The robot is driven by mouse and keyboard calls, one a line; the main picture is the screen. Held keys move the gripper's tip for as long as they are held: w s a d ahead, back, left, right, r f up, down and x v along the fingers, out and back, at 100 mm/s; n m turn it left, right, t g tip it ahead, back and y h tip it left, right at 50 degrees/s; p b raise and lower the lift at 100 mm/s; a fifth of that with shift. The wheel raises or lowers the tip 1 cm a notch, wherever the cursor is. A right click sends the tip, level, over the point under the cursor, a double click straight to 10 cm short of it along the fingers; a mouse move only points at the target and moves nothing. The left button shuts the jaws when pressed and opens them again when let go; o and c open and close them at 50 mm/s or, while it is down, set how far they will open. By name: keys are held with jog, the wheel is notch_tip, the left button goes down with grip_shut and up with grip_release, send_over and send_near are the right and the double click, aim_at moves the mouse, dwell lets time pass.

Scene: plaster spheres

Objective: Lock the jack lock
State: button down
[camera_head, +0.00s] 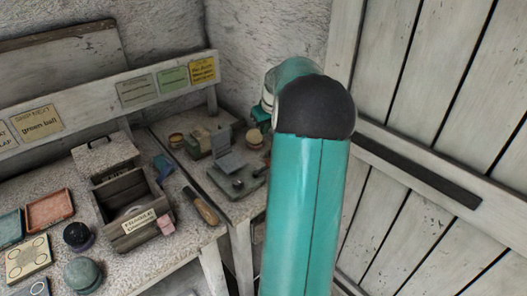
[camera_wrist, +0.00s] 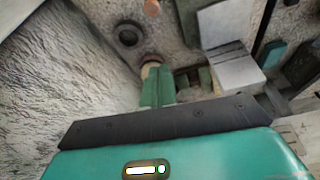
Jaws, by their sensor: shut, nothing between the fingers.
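My gripper (camera_wrist: 157,84) shows in the wrist view as green fingers, closed together and empty. A small round beige-topped piece (camera_wrist: 150,65) is right at the fingertips; I cannot tell whether they touch it. A grey device with an upright plate (camera_head: 229,163) and a dark knob on its base stands on the right-hand bench in the head view. What looks like its plate (camera_wrist: 226,42) is right of my fingers in the wrist view. I cannot tell for sure which part is the jack lock. In the head view my arm hides most of the gripper.
A wooden crate (camera_head: 106,205) with a label, a wood-handled tool (camera_head: 201,206), a dark ball (camera_head: 77,234) and a green ball (camera_head: 83,274) are on the left bench. A wall stands behind the benches and a plank door (camera_head: 430,120) is at right.

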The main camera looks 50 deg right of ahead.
jog(key=x, duration=1)
jog(key=s, duration=0.1)
jog(key=s+a, duration=0.1)
jog(key=s, duration=0.1)
jog(key=shift+a+f, duration=0.1)
jog(key=shift+f, duration=0.05)
jog(key=shift+s+f, duration=0.1)
jog(key=shift+f, duration=0.05)
jog(key=shift+s+a, duration=0.2)
jog(key=shift+w, duration=0.1)
